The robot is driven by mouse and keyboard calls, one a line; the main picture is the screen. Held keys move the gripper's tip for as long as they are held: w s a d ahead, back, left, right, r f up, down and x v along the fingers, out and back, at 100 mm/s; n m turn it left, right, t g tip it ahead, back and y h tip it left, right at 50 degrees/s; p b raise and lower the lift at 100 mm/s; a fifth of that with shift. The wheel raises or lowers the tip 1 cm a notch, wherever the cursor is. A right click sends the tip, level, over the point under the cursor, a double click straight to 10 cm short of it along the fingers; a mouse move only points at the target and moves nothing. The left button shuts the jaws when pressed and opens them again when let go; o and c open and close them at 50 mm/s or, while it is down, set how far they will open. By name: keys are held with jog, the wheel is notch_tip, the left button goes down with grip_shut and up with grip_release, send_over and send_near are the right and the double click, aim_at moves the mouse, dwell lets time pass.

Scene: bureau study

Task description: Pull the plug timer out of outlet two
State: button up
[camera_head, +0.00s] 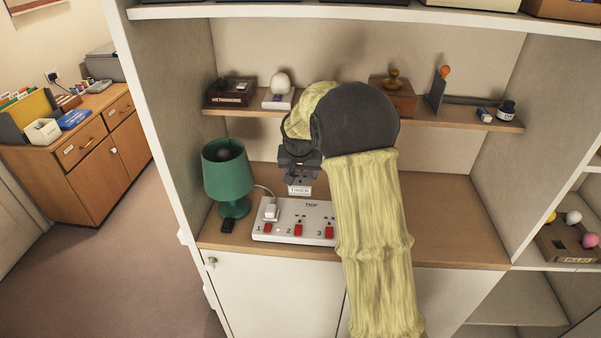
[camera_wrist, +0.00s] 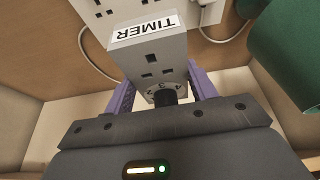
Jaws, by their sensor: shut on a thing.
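The plug timer (camera_head: 300,188) is a pale grey block with a TIMER label, socket slots and a dark dial. It also shows in the wrist view (camera_wrist: 150,58). My gripper (camera_head: 299,172) is shut on it, with the purple fingers on both sides in the wrist view (camera_wrist: 163,88). The white power strip (camera_head: 265,231) lies on the wooden counter, with numbered outlets and red switches. Outlet two (camera_head: 299,218) shows bare in the head view, and the timer appears above and behind it, apart from the strip. The timer's pins are hidden.
A white plug (camera_head: 270,212) with a cable sits in outlet one. A green lamp (camera_head: 228,178) stands left of the strip. A shelf (camera_head: 440,118) with small boxes and a stamp runs behind my arm. The counter (camera_head: 450,215) is clear at the right.

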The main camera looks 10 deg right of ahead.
jog(key=shift+r+p, duration=0.35)
jog(key=shift+r, duration=0.2)
jog(key=shift+r+p, duration=1.25)
jog(key=shift+r, duration=0.45)
